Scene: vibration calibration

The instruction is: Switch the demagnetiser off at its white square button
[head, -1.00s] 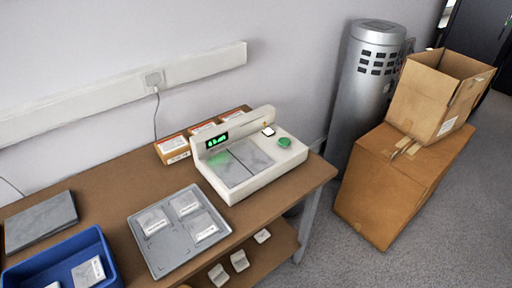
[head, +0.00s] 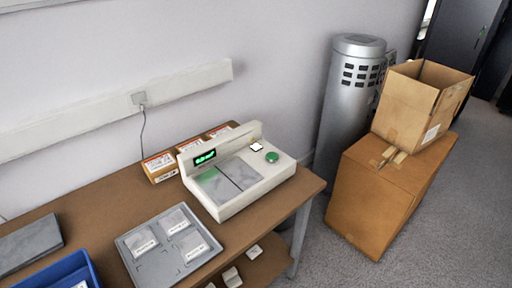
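The demagnetiser (head: 236,205) is a cream-white bench unit on the brown table, with two grey plates on its top. Its green display (head: 204,158) is lit on the raised back panel, and the plate below has a green glow. The white square button (head: 256,147) is on the right part of the unit, beside a round green button (head: 272,157). Neither of my grippers is in view.
A grey tray (head: 151,272) with several labelled packets lies left of the demagnetiser on the table (head: 98,204). A blue bin (head: 62,272) and grey slab (head: 28,246) are at left. Cartons (head: 385,190) and a metal cylinder (head: 345,110) stand right.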

